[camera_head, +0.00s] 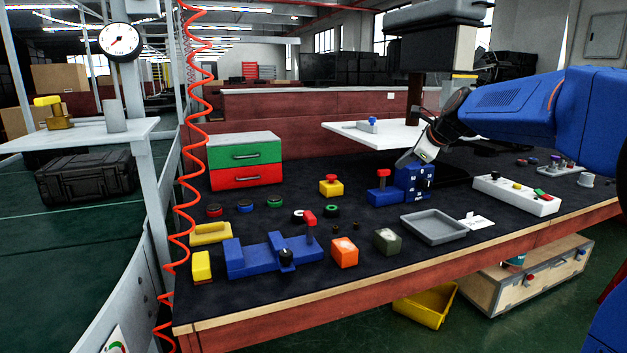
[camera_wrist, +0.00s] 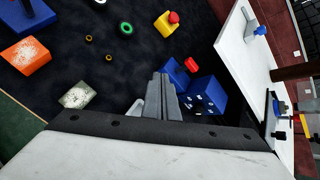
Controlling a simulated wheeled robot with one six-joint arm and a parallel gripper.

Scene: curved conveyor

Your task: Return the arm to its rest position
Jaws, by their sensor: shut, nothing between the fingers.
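My gripper (camera_head: 408,159) is on the end of the blue arm, which reaches in from the right over the workbench. In the wrist view the gripper fingers (camera_wrist: 161,97) are pressed together with nothing between them. In the head view the fingertips are close to the blue block with white markings (camera_head: 414,182), and I cannot tell whether they touch it. That block also shows in the wrist view (camera_wrist: 205,95), to the right of the fingers. The blue base with a red knob (camera_head: 384,194) stands just left of the block.
The dark bench top holds a grey tray (camera_head: 434,227), an orange block (camera_head: 344,252), a green block (camera_head: 387,241), a long blue fixture (camera_head: 262,256) and a white control box (camera_head: 516,194). A white raised shelf (camera_head: 352,135) and a green-and-red drawer unit (camera_head: 245,161) stand behind. A red coiled hose (camera_head: 190,120) hangs left.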

